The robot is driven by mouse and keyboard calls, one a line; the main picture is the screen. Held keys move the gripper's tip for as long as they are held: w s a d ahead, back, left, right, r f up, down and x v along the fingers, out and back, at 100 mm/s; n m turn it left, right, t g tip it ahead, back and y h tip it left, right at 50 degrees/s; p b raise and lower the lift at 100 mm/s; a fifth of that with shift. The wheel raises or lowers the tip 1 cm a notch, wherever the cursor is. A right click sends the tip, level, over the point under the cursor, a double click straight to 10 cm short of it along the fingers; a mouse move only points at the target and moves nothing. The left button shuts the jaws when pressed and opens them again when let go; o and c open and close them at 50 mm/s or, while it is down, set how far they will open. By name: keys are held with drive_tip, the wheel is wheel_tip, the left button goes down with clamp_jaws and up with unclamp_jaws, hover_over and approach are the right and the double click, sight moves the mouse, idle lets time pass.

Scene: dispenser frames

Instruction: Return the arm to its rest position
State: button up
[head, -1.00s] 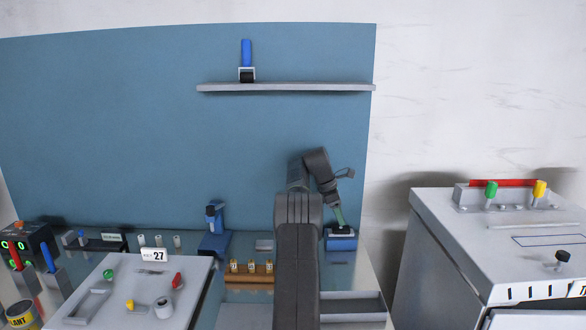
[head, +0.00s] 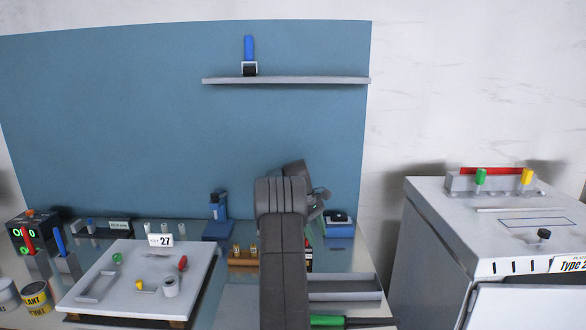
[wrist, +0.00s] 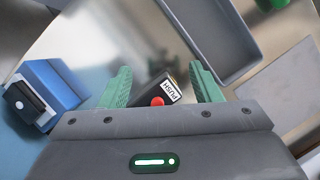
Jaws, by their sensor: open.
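My arm rises through the middle of the head view, folded at its top, and hides most of my gripper there. In the wrist view my gripper (wrist: 160,72) has its two green fingers spread apart with nothing held between them.
A grey tray (head: 345,297) lies right of my arm, with a green-handled tool (head: 328,321) in front. A white board (head: 115,275) with small parts is at left. A grey cabinet (head: 425,235) stands at right. A shelf (head: 300,80) holds a blue-handled roller (head: 249,50).

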drive_tip(key=s+a+f+m, duration=0.1)
drive_tip(key=s+a+m, duration=0.2)
drive_tip(key=s, duration=0.1)
drive_tip(key=s+a+f+m+g+y+b, duration=0.1)
drive_tip(key=s+a+f+m, duration=0.1)
drive_tip(key=s, duration=0.3)
drive_tip(key=shift+s+a+f+m+g+y, duration=0.15)
drive_tip(key=shift+a+f+m+g+y, duration=0.2)
drive_tip(key=shift+a, duration=0.2)
drive_tip(key=shift+r, duration=0.1)
